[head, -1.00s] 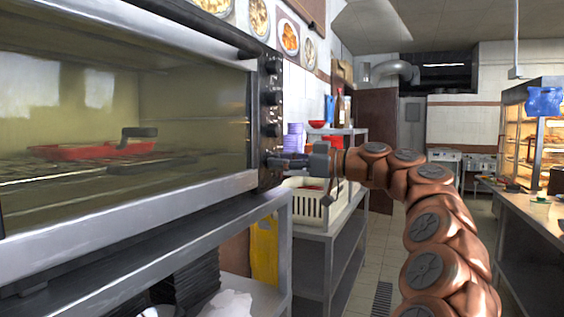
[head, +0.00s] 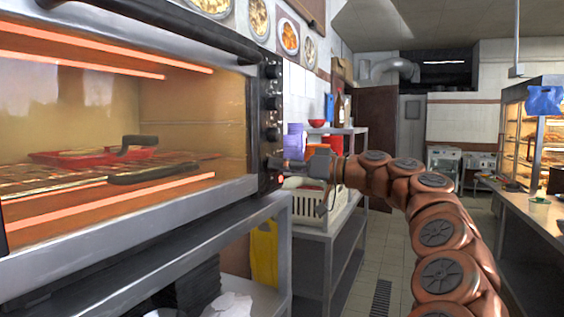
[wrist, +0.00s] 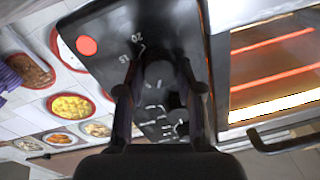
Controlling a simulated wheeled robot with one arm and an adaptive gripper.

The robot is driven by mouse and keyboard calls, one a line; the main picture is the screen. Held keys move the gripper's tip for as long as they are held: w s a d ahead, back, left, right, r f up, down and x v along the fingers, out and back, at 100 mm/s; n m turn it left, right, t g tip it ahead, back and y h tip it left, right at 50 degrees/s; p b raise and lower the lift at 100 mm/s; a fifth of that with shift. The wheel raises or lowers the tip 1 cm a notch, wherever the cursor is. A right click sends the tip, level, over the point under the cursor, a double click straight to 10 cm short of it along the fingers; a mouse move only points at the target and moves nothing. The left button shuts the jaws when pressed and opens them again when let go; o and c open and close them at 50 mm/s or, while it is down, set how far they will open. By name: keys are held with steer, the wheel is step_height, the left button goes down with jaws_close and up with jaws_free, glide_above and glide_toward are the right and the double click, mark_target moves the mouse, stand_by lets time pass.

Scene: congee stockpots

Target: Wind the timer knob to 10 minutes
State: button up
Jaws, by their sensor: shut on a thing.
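The oven (head: 120,215) fills the left of the head view, with a black control panel (head: 270,82) and a column of knobs on its right edge. My gripper (head: 283,164) is at the lowest knob, the timer knob, which it mostly hides there. In the wrist view the fingers of my gripper (wrist: 160,90) are shut on the sides of the grey timer knob (wrist: 160,73). The dial marks 15 and 20 show near the knob; its pointer and exact setting cannot be read. A red lamp (wrist: 87,46) is lit on the panel.
The oven's heating bars glow orange above and below a red tray (head: 85,157). A white crate (head: 305,205) stands on a steel table just behind my gripper. A counter (head: 520,205) is at the right, with open floor between.

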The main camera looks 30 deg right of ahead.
steer(key=shift+f+m+t+p, duration=0.1)
steer(key=shift+m+t+p, duration=0.2)
steer(key=shift+m+p, duration=3.9)
steer(key=m+b, duration=0.2)
steer(key=shift+f+m, duration=0.1)
steer(key=shift+m, duration=0.3)
steer(key=o, duration=1.2)
steer(key=shift+h, duration=0.3)
steer(key=shift+c, duration=0.2)
steer(key=shift+d, duration=0.1)
steer(key=v, duration=1.2)
